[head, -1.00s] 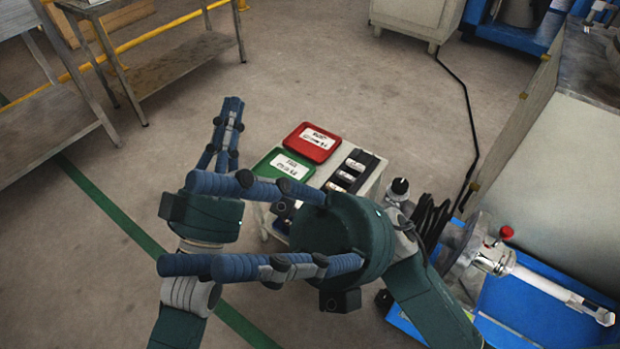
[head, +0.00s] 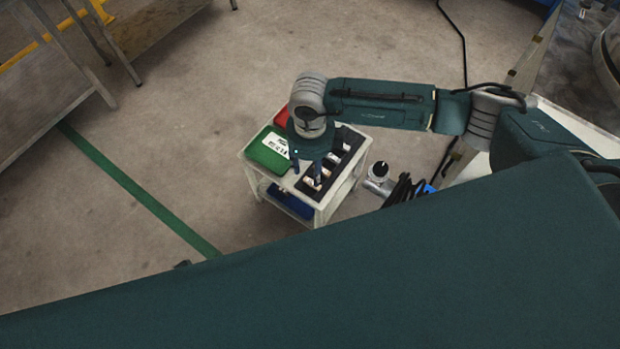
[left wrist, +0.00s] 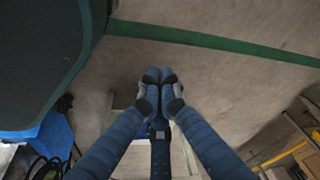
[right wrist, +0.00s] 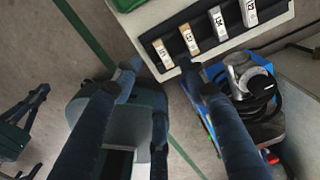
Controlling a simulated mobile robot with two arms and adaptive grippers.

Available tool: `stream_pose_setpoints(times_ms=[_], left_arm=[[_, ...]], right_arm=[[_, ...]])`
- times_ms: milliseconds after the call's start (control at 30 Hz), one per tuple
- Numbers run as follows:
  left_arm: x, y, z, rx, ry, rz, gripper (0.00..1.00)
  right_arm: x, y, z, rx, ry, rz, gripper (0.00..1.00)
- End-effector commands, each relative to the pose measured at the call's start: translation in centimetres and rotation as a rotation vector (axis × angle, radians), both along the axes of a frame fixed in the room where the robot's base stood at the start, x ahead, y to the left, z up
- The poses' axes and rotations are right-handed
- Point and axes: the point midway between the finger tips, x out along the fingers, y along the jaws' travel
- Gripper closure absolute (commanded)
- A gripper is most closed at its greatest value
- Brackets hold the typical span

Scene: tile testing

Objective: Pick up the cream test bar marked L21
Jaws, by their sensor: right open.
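Several pale cream test bars with printed tags lie in a black rack (right wrist: 205,40) on a small cart. In the right wrist view they are a leftmost bar (right wrist: 163,54), a second (right wrist: 189,39), a third (right wrist: 218,23) and a rightmost bar (right wrist: 249,13). The tags are too small to tell surely which is L21. My right gripper (head: 307,170) is open and empty, pointing down above the near end of the rack; it also shows in the right wrist view (right wrist: 158,77). My left gripper (left wrist: 160,80) shows in its wrist view with two fingertips close together, nothing visible between them.
The white cart (head: 325,208) also carries a green tray (head: 267,152) and a red tray (head: 281,117), with a blue bin (head: 290,202) below. A grey device with black cables (head: 380,178) stands right of the cart. Floor to the left is clear up to metal tables (head: 50,110).

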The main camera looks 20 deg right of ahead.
Motion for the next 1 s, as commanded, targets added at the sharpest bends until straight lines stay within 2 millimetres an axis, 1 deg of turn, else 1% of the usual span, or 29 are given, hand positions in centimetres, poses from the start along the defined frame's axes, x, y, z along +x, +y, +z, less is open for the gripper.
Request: stream_pose_setpoints(times_ms=[33, 100, 333, 500, 600, 700, 933, 967, 1000], left_arm=[[0.2, 0.0, 0.3, 0.0, -0.004, 0.0, 1.0], [0.4, 0.0, 0.9, -0.001, -0.008, 0.001, 1.0], [0.7, -0.1, 2.0, -0.001, -0.014, 0.002, 1.0], [1.1, -0.1, 3.6, -0.002, -0.025, 0.003, 1.0], [1.3, -0.1, 4.6, -0.002, -0.03, 0.004, 1.0], [1.3, -0.1, 5.1, -0.003, -0.03, 0.005, 1.0], [1.3, -0.1, 5.2, -0.003, -0.03, 0.005, 1.0], [1.3, -0.1, 5.2, -0.003, -0.03, 0.005, 1.0], [1.3, -0.1, 5.2, -0.003, -0.03, 0.005, 1.0]], right_arm=[[-0.1, 0.0, -1.1, 0.0, 0.002, -0.001, 0.57], [-0.1, 0.0, -2.1, 0.001, 0.003, -0.001, 0.57], [-0.1, 0.0, -3.8, 0.002, 0.003, 0.002, 0.57], [-0.2, -0.5, -6.4, 0.004, 0.003, 0.0, 0.57], [-0.2, -0.5, -7.7, 0.004, 0.003, 0.002, 0.57], [-0.2, -0.5, -8.2, 0.005, 0.002, 0.002, 0.57], [-0.2, -0.5, -8.2, 0.005, 0.001, 0.002, 0.57], [-0.2, -0.5, -8.2, 0.005, 0.001, 0.002, 0.63], [-0.2, -0.5, -8.2, 0.005, 0.001, 0.002, 0.71]])
